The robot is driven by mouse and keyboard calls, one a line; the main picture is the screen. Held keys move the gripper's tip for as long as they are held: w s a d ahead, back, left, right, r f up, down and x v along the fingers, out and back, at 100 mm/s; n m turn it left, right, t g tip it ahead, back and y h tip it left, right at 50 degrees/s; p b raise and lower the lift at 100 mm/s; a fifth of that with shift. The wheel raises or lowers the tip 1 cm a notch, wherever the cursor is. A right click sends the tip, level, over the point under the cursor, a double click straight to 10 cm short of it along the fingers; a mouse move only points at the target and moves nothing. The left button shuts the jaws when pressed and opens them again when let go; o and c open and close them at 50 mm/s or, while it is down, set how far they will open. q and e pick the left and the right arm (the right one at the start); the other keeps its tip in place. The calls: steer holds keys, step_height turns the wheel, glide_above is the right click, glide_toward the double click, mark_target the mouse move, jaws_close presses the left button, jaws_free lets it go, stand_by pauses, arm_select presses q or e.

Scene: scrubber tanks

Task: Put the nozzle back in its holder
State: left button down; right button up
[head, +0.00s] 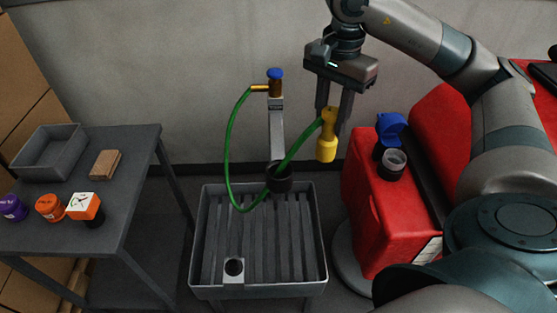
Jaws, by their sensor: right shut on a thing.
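My right gripper (333,112) points down and is shut on the yellow nozzle (326,146). The nozzle hangs upright in the air, right of the grey post and above the red machine's left edge. A green hose (229,150) runs from the nozzle down toward the basin and loops up to the brass tap with a blue knob (275,75). A black cup-shaped holder (279,180) sits low on the grey post, below and left of the nozzle. The hose passes in front of the holder, and I cannot see inside it. My left gripper is out of view.
A grey slatted basin (316,235) stands below the post, with a small light square with a hole (233,268) in it. A red machine (370,200) with an open blue-capped port (393,160) is at right. A grey table (130,185) at left holds a bin, a block and jars.

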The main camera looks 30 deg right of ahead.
steer(key=w+a+f+p, duration=0.4)
steer(key=w+a+f, duration=0.2)
steer(key=w+a, duration=0.1)
steer(key=shift+a+f+p, duration=0.25)
steer(key=shift+a+p, duration=0.15)
steer(key=shift+a, duration=0.05)
step_height(320, 180, down, 4)
steer(key=shift+r+p, duration=0.1)
steer(key=shift+p, duration=1.1)
steer(key=shift+w, duration=0.1)
